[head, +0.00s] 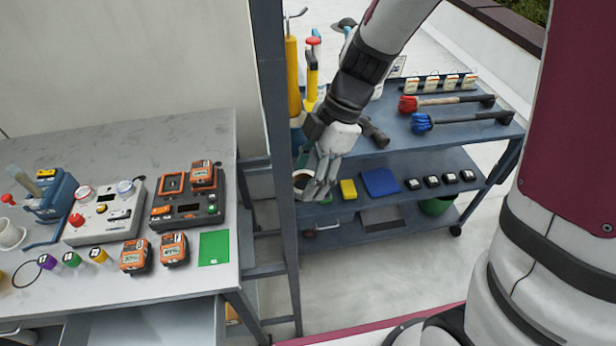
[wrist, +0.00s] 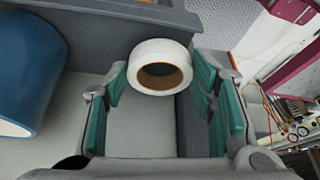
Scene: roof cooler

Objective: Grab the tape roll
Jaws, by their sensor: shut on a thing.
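The tape roll is a white ring with a brown core; in the wrist view the tape roll (wrist: 160,48) sits between the fingertips at the far end of the jaws. My gripper (wrist: 161,84) is shut on it, with a green-padded finger on each side. In the head view my gripper (head: 318,186) points down in front of the cart's middle shelf, beside the dark upright post. The tape roll (head: 300,177) shows there only in part, at the left of the fingers. I cannot tell whether it still touches the shelf.
The blue-grey cart (head: 340,207) holds a yellow block (head: 348,189), a blue pad (head: 380,182) and several small dark items. A dark post (head: 273,130) stands close left of my gripper. A bench (head: 190,130) with meters is further left. A blue cylinder (wrist: 30,75) shows in the wrist view.

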